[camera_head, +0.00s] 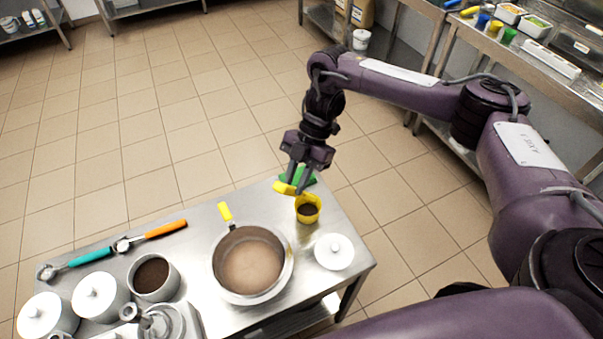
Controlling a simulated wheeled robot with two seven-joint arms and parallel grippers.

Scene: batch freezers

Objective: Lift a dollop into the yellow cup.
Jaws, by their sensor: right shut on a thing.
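The yellow cup (315,217) stands upright near the far right edge of the steel table, with something dark inside. My right gripper (296,187) is just above and behind the cup, pointing down. It is shut on a yellow handle (283,188) beside the cup's rim; what the handle belongs to is partly hidden, and I cannot tell whether it touches the cup. My left gripper is out of view.
A green item (309,180) lies behind the gripper. A white lidded pot (335,251) stands right of the pan. A pot of dark brown content (153,277), teal-handled (90,257) and orange-handled (166,229) scoops and lidded jars fill the left. Floor beyond is clear.

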